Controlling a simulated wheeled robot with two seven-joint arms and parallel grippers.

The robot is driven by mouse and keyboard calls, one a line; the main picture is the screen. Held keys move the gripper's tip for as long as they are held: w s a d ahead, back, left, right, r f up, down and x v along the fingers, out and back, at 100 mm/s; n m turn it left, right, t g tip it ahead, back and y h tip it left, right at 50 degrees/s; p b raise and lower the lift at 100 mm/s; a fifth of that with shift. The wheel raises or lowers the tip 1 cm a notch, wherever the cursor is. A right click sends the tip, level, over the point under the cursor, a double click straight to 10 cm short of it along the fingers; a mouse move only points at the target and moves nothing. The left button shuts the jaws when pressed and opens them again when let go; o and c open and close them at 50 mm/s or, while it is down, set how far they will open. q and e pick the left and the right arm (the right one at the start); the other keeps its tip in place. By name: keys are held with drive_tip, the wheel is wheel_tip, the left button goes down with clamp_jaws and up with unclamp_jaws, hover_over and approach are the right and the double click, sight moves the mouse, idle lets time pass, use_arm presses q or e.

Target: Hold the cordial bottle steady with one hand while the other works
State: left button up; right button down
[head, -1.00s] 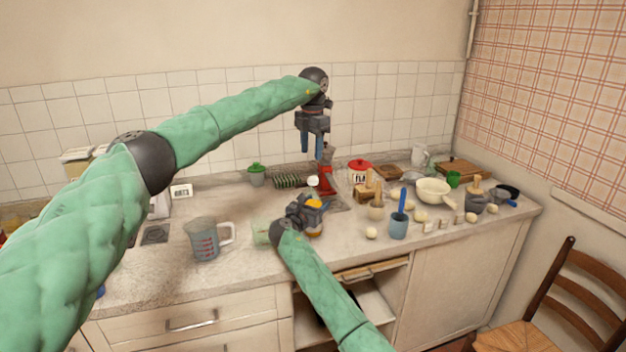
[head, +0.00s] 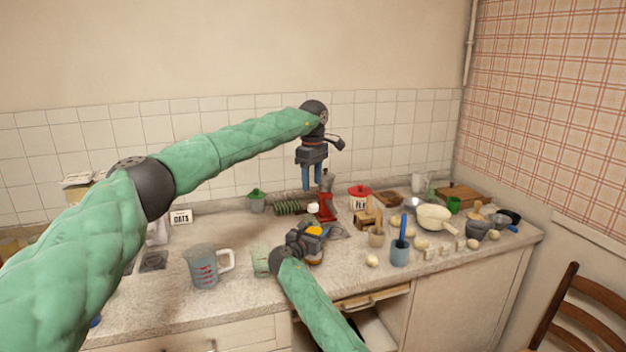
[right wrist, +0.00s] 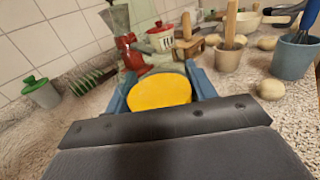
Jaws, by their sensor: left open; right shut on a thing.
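The cordial bottle (head: 314,231) shows in the head view as a yellow-orange top, with the rest mostly hidden behind my right gripper. In the right wrist view its round yellow top (right wrist: 160,91) sits between the blue fingers. My right gripper (head: 311,236) is shut on it, low over the counter. My left gripper (head: 312,188) is open and empty, fingers pointing down, held in the air above and apart from the bottle.
A red grinder (head: 326,207) stands behind the bottle. A measuring jug (head: 204,268) and a pale green glass (head: 261,262) stand to the left. A blue cup (head: 400,253), a mortar (head: 377,238) and several pale round pieces crowd the counter to the right.

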sight(313, 206)
use_arm(q)
drive_tip(key=m, duration=0.5)
drive_tip(key=shift+d+m, duration=0.1)
drive_tip(key=shift+m, duration=0.2)
drive_tip(key=m, duration=0.6)
drive_tip(key=shift+m, duration=0.3)
drive_tip(key=shift+f, duration=4)
